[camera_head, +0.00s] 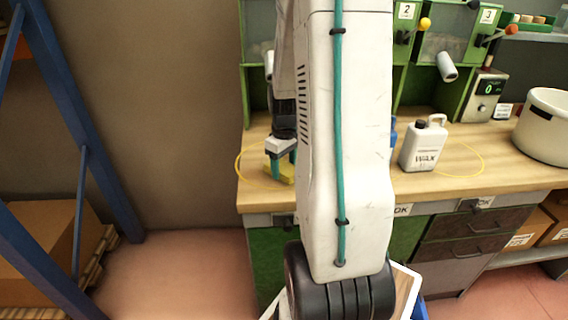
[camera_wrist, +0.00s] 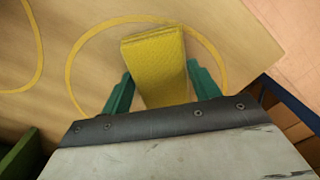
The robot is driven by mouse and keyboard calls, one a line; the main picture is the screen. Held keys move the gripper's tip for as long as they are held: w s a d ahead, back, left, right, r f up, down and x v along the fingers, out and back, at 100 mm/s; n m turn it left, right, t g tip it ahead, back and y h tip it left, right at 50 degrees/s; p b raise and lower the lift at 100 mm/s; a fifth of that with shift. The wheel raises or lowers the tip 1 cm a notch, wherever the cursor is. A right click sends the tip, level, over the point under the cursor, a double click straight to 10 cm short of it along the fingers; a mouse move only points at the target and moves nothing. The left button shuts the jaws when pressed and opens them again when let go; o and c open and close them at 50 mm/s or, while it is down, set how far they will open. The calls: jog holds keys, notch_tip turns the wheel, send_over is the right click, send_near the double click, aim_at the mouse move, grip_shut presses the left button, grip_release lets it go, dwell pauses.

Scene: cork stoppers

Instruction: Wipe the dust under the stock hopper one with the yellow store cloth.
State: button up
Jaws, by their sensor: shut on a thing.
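My gripper (camera_wrist: 155,88) is shut on the folded yellow cloth (camera_wrist: 155,60), with a green finger on each side of it. In the head view my gripper (camera_head: 281,165) is low over the left end of the wooden bench, and a small part of the cloth (camera_head: 287,175) shows beside it. I cannot tell whether the cloth touches the bench top. A yellow ring marking (camera_wrist: 88,40) surrounds the cloth. A green hopper (camera_head: 258,85) stands behind my gripper at the left; its number is hidden by my arm. No dust can be made out.
A white wax jug (camera_head: 423,146) and a white pot (camera_head: 546,128) stand on the bench (camera_head: 470,180) to the right. Hoppers two (camera_head: 405,45) and three (camera_head: 446,50) are at the back. A blue rack post (camera_head: 85,120) is at the left.

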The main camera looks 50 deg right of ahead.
aim_at(283, 159)
jog(key=shift+f, duration=0.5)
jog(key=shift+w+d+r, duration=0.1)
jog(key=shift+w+d, duration=1.1)
jog(key=shift+d, duration=0.25)
jog(key=shift+w+d+f, duration=0.1)
jog(key=shift+w+d, duration=1.15)
jog(key=shift+d, duration=0.15)
jog(key=shift+w+d+r, duration=0.1)
jog(key=shift+w+d, duration=1.1)
jog(key=shift+d, duration=0.25)
jog(key=shift+s+a, duration=1.25)
jog(key=shift+a, duration=0.2)
jog(key=shift+s+a, duration=1.05)
jog(key=shift+a, duration=0.2)
jog(key=shift+s+a, duration=1.4)
jog(key=shift+a, duration=0.2)
jog(key=shift+w+a, duration=1.1)
jog(key=shift+w, duration=0.2)
jog(key=shift+w+d, duration=0.75)
jog(key=shift+d, duration=0.2)
jog(key=shift+w+d, duration=0.75)
jog(key=shift+d, duration=0.15)
jog(key=shift+w+d, duration=1.1)
jog(key=shift+d, duration=0.15)
jog(key=shift+w+d, duration=1.05)
jog(key=shift+d, duration=0.2)
